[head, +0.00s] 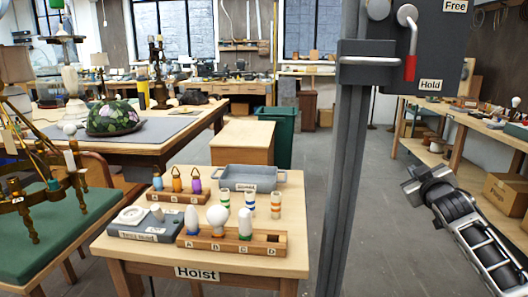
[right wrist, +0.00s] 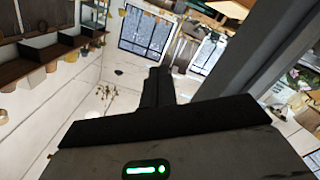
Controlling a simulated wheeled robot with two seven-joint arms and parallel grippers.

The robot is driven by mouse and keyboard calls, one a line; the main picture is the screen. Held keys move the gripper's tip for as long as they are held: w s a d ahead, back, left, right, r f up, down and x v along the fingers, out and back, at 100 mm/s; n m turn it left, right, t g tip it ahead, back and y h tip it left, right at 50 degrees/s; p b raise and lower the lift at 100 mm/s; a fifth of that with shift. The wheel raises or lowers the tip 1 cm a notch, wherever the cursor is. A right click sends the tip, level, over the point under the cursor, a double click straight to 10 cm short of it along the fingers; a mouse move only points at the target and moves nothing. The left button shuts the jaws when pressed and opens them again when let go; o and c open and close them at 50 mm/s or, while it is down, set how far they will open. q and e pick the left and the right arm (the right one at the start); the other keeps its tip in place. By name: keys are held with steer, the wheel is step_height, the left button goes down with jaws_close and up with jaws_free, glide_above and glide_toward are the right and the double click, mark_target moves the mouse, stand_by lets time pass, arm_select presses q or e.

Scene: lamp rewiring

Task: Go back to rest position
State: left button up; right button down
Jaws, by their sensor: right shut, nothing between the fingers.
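My right gripper (head: 412,188) is at the right of the head view, raised over the open floor and apart from any object. Its arm comes in from the lower right. In the right wrist view its fingers (right wrist: 158,85) are together with nothing between them. My left gripper is in neither view.
A dark post (head: 342,160) with a Hold/Free lever (head: 409,40) stands left of my right gripper. The Hoist table (head: 290,262) holds a bulb rack (head: 215,245), a grey tray (head: 248,180) and small coloured parts. A workbench (head: 475,122) and cardboard box (head: 505,193) are at right.

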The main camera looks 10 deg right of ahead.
steer(key=s+a+f+n+g+y, duration=0.1)
steer(key=s+a+f+y, duration=0.1)
steer(key=s+a+f, duration=0.4)
steer(key=s+a+f+g+y, duration=0.1)
steer(key=a+f+y, duration=0.1)
steer(key=a+f, duration=0.6)
steer(key=s+a+f+n+g+y, duration=0.1)
steer(key=s+a+f, duration=0.4)
steer(key=f, duration=0.4)
steer(key=s+a+f+m+g+y, duration=0.1)
steer(key=s+a+f, duration=0.2)
steer(key=s+a, duration=0.5)
steer(key=s+a+f+m+g+y, duration=0.1)
steer(key=s+a+f+g+y, duration=0.1)
steer(key=s+a, duration=0.7)
steer(key=s+f, duration=0.1)
steer(key=s, duration=0.4)
steer(key=shift+f+m+y, duration=0.2)
steer(key=shift+m+y, duration=0.1)
steer(key=shift+m, duration=0.1)
